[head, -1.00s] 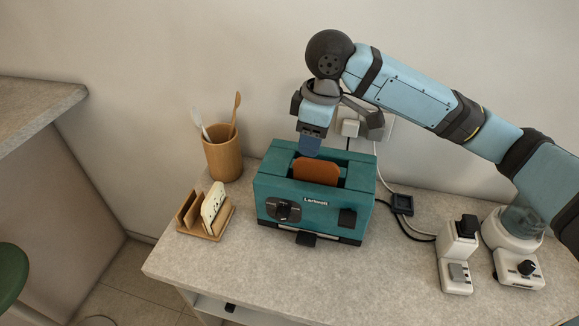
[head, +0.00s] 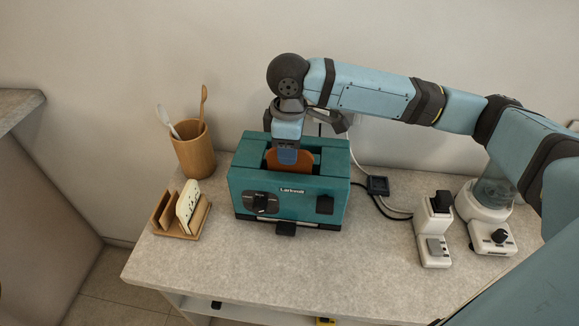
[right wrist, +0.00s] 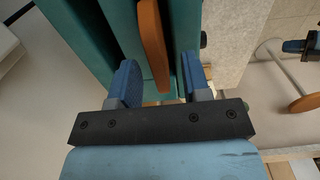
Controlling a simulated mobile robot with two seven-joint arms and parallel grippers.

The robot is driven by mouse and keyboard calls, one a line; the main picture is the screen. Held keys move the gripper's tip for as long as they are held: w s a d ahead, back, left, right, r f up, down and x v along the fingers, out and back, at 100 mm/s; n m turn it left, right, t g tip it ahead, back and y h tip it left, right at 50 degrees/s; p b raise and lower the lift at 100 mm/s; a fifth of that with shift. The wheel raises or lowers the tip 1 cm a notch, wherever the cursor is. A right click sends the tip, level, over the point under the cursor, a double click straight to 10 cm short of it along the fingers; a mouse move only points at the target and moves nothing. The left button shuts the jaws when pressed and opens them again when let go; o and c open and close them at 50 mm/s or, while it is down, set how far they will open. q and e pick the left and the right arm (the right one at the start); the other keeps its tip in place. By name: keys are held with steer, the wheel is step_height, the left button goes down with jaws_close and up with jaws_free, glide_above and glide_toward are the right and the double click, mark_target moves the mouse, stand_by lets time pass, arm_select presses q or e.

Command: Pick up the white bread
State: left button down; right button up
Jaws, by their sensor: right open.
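A white speckled slice, which looks like the white bread (head: 187,201), stands in a small wooden rack (head: 172,231) at the left of the counter. A brown slice (head: 276,162) stands in the slot of the teal toaster (head: 240,187). My right gripper (head: 287,157) is over the toaster, pointing down at the brown slice. In the right wrist view its two blue fingers (right wrist: 159,82) are open, one on each side of the brown slice (right wrist: 153,45). It does not hold the slice.
A wooden cup (head: 195,152) with utensils stands behind the rack. Cords and a black box (head: 377,186) lie right of the toaster, with white appliances (head: 432,235) further right. The counter (head: 290,270) is clear in front. A wall stands close behind.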

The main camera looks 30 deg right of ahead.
mark_target(290, 168)
step_height(290, 168, down, 4)
steer(key=shift+d+r, duration=0.1)
steer(key=shift+r, duration=0.1)
steer(key=c, duration=0.7)
steer(key=shift+c, duration=0.2)
steer(key=shift+r, duration=0.2)
